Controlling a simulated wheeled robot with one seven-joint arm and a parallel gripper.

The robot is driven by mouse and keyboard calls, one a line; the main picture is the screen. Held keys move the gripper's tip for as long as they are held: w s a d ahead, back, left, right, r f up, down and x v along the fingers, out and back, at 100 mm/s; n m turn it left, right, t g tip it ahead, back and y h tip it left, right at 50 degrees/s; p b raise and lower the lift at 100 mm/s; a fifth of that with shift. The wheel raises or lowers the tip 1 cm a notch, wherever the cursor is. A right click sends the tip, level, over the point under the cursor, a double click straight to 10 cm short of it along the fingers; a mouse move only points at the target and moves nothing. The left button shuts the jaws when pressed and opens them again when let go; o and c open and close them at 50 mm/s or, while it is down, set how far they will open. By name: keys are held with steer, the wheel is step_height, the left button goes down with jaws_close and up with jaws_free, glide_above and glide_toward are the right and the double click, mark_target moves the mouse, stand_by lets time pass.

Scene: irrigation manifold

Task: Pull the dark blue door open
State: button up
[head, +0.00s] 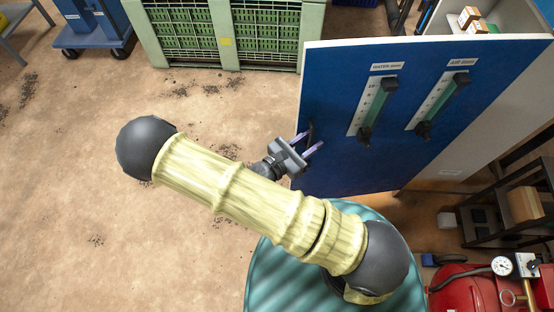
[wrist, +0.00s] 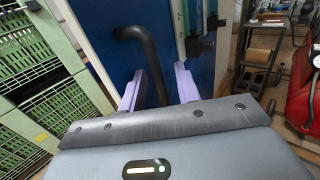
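The dark blue door (head: 335,85) is an upright panel at the right in the head view, with two gauges on its face. It also shows behind my fingers in the wrist view (wrist: 112,60). Its black bar handle (wrist: 150,62) is near the door's left edge and partly hidden by my gripper in the head view (head: 310,130). My gripper (head: 307,143) is at the handle, its two pale purple fingers apart. In the wrist view the handle's bar runs down between the fingers (wrist: 158,90), with gaps visible on both sides. The handle's lower end is hidden.
Green crates (head: 232,38) stand behind, left of the door. A blue trolley (head: 92,25) is at the back left. A red tank (head: 472,290) with a gauge and a dark rack (head: 490,222) are at the right. The floor left of the door is clear.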

steer(key=b+v, duration=0.1)
steer(key=v, duration=1.6)
steer(key=shift+w+r, duration=0.1)
steer(key=w+d+r+m+g+y, duration=0.35)
steer(key=d+r+m+y, duration=0.3)
steer(key=d+m, duration=0.5)
steer(key=w+d+r+m+g+y, duration=0.3)
steer(key=d+r+m+g+y, duration=0.4)
steer(key=m, duration=0.8)
step_height(320, 180, up, 12)
steer(key=d+t+p, duration=0.1)
steer(key=p, duration=1.1)
steer(key=shift+n+t+p, duration=0.3)
steer(key=shift+n+t, duration=0.05)
steer(key=shift+d+f+y, duration=0.1)
steer(key=shift+d+y, duration=0.05)
steer(key=shift+y, duration=0.1)
